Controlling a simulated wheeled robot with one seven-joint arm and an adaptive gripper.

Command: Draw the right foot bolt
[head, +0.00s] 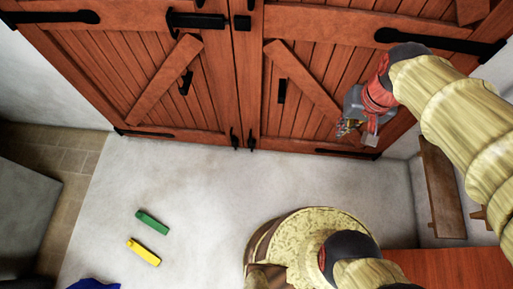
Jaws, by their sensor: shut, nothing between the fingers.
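The right foot bolt (251,138) is a small black metal fitting at the bottom inner edge of the right door leaf (316,85). The left foot bolt (235,138) sits close beside it on the left leaf (165,70). Both are too small to tell whether they are raised or lowered. My gripper (346,129) is shut and empty. It shows in front of the lower right part of the right leaf, well to the right of the bolt and apart from it.
A black latch bar (195,20) lies across the left leaf near the top. Green (152,222) and yellow (143,252) blocks lie on the pale floor at left. A wooden bench (441,190) stands at right. The floor below the bolts is clear.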

